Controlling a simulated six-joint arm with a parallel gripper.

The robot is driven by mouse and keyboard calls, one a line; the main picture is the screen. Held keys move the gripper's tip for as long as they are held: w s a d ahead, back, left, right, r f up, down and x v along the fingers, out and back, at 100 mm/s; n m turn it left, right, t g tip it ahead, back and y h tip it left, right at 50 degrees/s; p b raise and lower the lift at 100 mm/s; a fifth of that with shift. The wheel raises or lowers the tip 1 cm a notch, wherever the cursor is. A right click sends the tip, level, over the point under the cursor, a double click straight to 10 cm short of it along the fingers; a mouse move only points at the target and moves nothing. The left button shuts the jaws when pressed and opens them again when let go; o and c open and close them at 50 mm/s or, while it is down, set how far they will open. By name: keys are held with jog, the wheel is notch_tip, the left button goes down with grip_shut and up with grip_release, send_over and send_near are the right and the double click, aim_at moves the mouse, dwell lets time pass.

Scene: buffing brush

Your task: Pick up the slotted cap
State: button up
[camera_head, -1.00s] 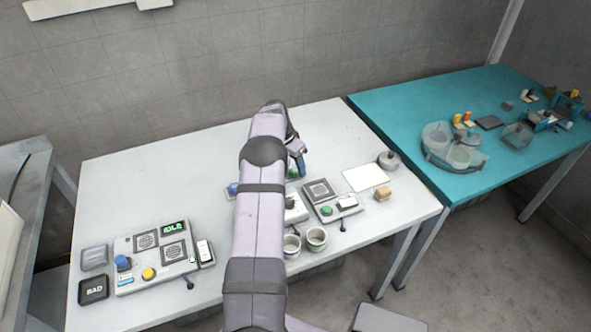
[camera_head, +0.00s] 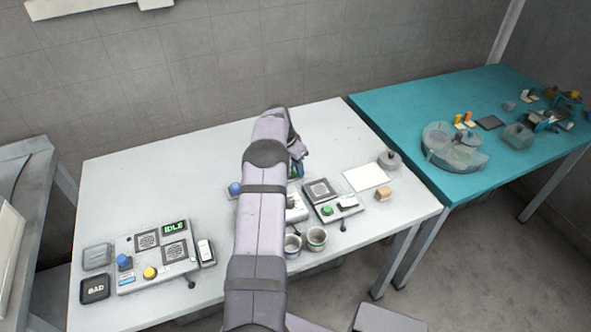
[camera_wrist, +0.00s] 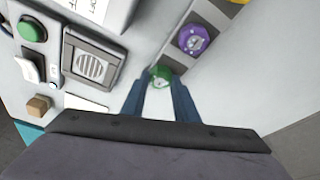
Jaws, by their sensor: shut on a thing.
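In the wrist view a small round green cap (camera_wrist: 160,73) with a pale marking on top sits between the tips of my gripper (camera_wrist: 160,82). The blue fingers are shut on it, one on each side. A slot in it is too small to make out. The cap is at or close above a grey strip on the table; I cannot tell which. A purple cap (camera_wrist: 194,39) with a pale marking lies on the same strip, up and to the right, clear of the fingers. In the head view my gripper (camera_head: 297,168) is largely hidden by my arm.
A device with a green button (camera_head: 327,211) and square grille (camera_head: 319,190) stands right of my arm. Two cups (camera_head: 317,238) stand at the front edge. A white sheet (camera_head: 366,177) and tan block (camera_head: 383,193) lie farther right. The table's back left is clear.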

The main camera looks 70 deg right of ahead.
jog(key=shift+s+r+m+b, duration=0.35)
jog(key=shift+s+r, duration=1.45)
jog(key=shift+r, duration=2.75)
jog(key=shift+s+r+m+b, duration=0.3)
jog(key=shift+s+r, duration=1.5)
jog(key=shift+r, duration=2.7)
jog(key=s+a+f, duration=0.4)
jog(key=a+f, duration=0.2)
jog(key=shift+n, duration=0.75)
jog(key=shift+w+a+f+p+x, duration=0.1)
jog(key=shift+w+a+p+x, duration=0.35)
jog(key=shift+x, duration=1.3)
jog(key=shift+w+f+p+x, duration=0.2)
jog(key=shift+p+x, duration=0.45)
jog(key=shift+x, duration=1.05)
jog(key=shift+w+a+p+x, duration=0.25)
jog(key=shift+w+p+x, duration=0.25)
jog(key=shift+x, duration=1.25)
